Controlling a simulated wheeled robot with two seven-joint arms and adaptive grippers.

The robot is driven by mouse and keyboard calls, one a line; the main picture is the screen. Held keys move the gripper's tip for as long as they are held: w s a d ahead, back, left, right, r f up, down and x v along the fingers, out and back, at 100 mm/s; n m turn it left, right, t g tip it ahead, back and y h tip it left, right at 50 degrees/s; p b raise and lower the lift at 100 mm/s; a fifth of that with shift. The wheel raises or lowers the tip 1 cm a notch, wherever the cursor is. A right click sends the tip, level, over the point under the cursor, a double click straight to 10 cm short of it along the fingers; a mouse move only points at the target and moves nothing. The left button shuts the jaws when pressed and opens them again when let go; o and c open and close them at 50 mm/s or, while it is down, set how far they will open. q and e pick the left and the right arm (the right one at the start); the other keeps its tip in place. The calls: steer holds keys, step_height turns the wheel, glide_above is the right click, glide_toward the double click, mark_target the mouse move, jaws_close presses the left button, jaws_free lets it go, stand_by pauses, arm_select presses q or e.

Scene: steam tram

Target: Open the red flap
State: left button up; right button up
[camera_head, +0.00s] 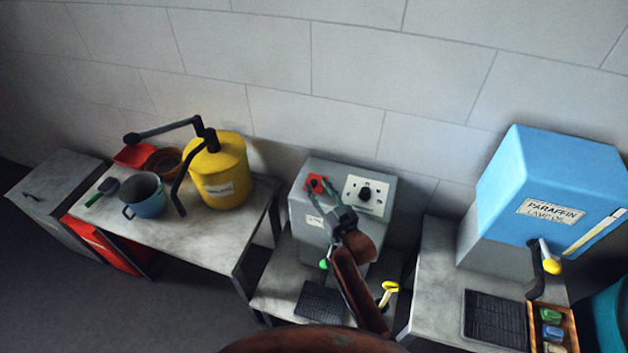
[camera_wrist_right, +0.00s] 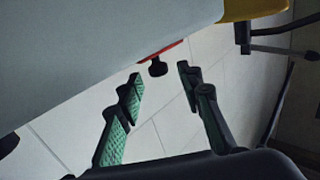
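The red flap (camera_head: 316,183) is a small red plate with a dark knob on the upper left of a grey box (camera_head: 313,212). In the right wrist view the red flap (camera_wrist_right: 160,50) shows nearly edge-on, with its black knob (camera_wrist_right: 157,67) sticking out from the box. It looks flat against the box. My right gripper (camera_head: 321,192) is open in front of it. In the wrist view the fingertips of my right gripper (camera_wrist_right: 160,78) stand either side of the knob's line; I see no contact. My left gripper is not in view.
A white dial panel (camera_head: 367,194) sits right of the flap. Below are a green knob (camera_head: 323,264), a yellow handle (camera_head: 388,290) and a black grille (camera_head: 321,301). A yellow drum (camera_head: 220,172) stands left, a blue paraffin box (camera_head: 550,190) right. The wall is close behind.

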mark_target(316, 184)
steer(key=x, duration=0.2)
steer(key=shift+w+a, duration=0.15)
steer(key=shift+w, duration=0.2)
steer(key=shift+w+a, duration=0.2)
steer(key=shift+w, duration=0.25)
steer(key=c, duration=0.6)
jaws_close()
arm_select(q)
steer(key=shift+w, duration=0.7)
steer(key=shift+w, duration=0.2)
